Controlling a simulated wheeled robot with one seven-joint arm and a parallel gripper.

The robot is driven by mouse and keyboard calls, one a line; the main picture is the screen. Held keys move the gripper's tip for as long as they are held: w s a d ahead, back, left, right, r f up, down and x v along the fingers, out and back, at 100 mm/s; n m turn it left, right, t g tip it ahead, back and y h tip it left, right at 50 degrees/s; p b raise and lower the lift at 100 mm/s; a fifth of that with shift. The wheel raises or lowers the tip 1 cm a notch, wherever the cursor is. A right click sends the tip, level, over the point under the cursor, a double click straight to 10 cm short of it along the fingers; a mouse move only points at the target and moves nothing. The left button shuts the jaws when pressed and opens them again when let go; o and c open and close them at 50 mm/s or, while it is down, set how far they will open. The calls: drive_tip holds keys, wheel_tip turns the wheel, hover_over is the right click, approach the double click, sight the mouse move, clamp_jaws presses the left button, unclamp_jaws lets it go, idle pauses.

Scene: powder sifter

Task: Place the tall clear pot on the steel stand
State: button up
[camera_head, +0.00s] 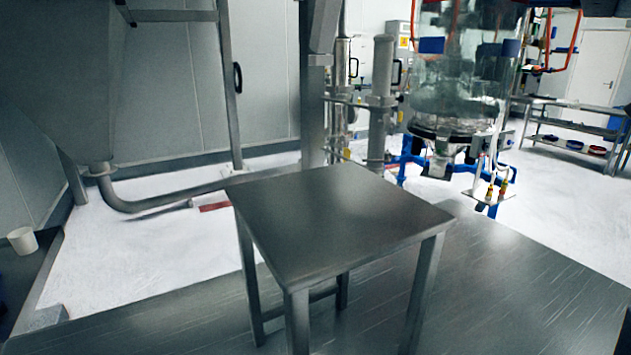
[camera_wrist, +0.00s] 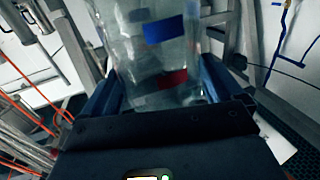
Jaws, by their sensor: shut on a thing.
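The tall clear pot (camera_wrist: 160,55) fills the upper middle of the wrist view, between the blue fingers of my gripper (camera_wrist: 165,90). My gripper is shut on the pot. A blue patch and a red patch show on or through its clear wall. The pot's far end is cut off by the picture edge. The steel stand (camera_head: 340,218) is a small square-topped table in the middle of the head view; its top is bare. In the head view I cannot clearly pick out my gripper or tell the held pot from the glass behind.
A large clear vessel (camera_head: 462,85) shows at upper right, with blue pipework (camera_head: 402,165) below. A grey hopper (camera_head: 60,85) with a bent pipe is at left. A white cup (camera_head: 22,240) sits at far left. The steel platform (camera_head: 510,285) is clear right of the stand.

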drive_tip(key=w+a+f+p, duration=0.1)
drive_tip(key=a+f, duration=0.9)
drive_tip(key=a, duration=0.2)
drive_tip(key=shift+w+f, duration=0.15)
drive_tip(key=shift+f, duration=0.15)
drive_tip(key=shift+f, duration=0.2)
drive_tip(key=o, duration=1)
drive_tip(key=shift+o, duration=0.2)
drive_tip(key=shift+r, duration=0.15)
